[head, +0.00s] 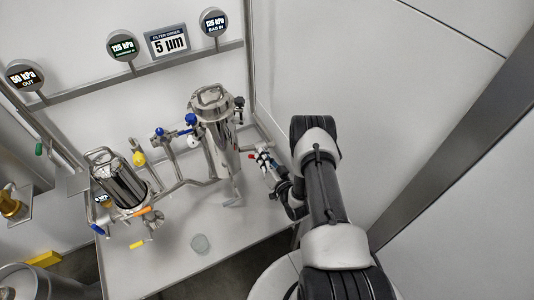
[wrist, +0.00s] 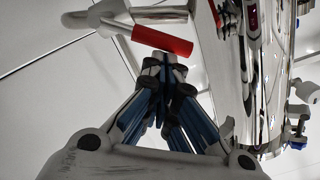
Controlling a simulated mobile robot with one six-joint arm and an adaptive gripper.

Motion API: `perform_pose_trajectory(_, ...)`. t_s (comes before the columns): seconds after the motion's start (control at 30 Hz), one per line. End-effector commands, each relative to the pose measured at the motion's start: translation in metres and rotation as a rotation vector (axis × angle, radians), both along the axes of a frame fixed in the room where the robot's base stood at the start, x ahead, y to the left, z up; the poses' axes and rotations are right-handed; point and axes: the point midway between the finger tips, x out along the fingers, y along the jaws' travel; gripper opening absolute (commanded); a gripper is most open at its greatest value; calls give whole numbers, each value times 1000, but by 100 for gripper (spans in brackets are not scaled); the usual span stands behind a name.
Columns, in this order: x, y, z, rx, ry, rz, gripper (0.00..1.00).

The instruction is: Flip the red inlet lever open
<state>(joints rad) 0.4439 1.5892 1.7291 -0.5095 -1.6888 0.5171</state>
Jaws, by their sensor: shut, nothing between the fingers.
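The red inlet lever (wrist: 162,40) shows in the wrist view as a red sleeve on a grey metal arm. It lies nearly level, tilted slightly down to the right, just beyond my fingertips. My gripper (wrist: 165,66) is shut and empty, its tips right by the lever's red sleeve; I cannot tell whether they touch it. In the head view the lever is a tiny red spot (head: 251,156) to the left of my gripper (head: 262,161), at the right of the tall steel filter tank (head: 221,140).
The shiny tank (wrist: 272,80) stands close at the right of my gripper in the wrist view. A second steel tank (head: 127,184), pipes and coloured valve handles fill the bench's left side. A frame post and wall panels bound the right.

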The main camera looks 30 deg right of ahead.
Motion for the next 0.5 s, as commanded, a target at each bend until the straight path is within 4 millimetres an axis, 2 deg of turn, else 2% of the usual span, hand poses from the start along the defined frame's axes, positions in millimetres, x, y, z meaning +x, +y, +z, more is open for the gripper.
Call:
perform_pose_trajectory(0.2, -2, 16, -13, -202, -2, 3, 0)
perform_pose_trajectory(0.5, -3, 29, -28, -450, -10, 1, 0)
